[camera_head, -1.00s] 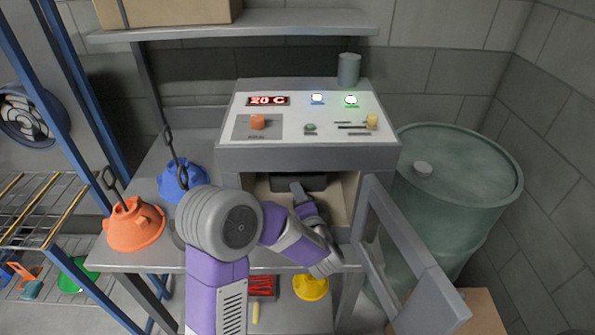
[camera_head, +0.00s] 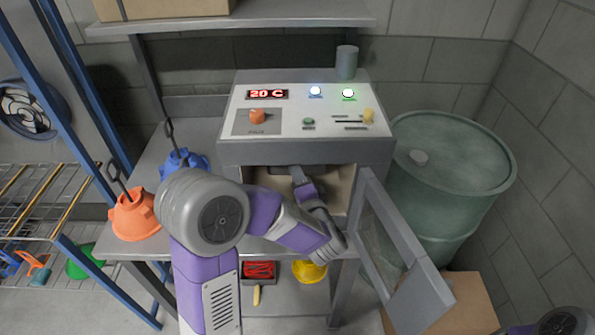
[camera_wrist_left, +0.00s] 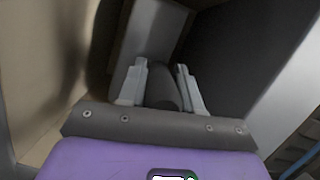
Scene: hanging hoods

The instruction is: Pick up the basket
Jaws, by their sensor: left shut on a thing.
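The basket is mostly hidden inside the open chamber of the white-and-grey machine (camera_head: 300,150). Only a dark part of it shows in the head view, beside my gripper. My left gripper (camera_head: 297,172) reaches into the chamber from the front. In the left wrist view, the two light grey fingers of the left gripper (camera_wrist_left: 161,68) are shut on the basket's dark, rounded handle (camera_wrist_left: 163,92). Grey and dark surfaces lie just beyond the fingertips; I cannot tell which belong to the basket. My right gripper is out of view.
The machine's glazed door (camera_head: 388,240) hangs open at the right of the chamber. A green barrel (camera_head: 455,170) stands beyond it. An orange hood (camera_head: 134,217) and a blue hood (camera_head: 180,163) are left of my arm. A yellow hood (camera_head: 309,271) lies on the shelf below.

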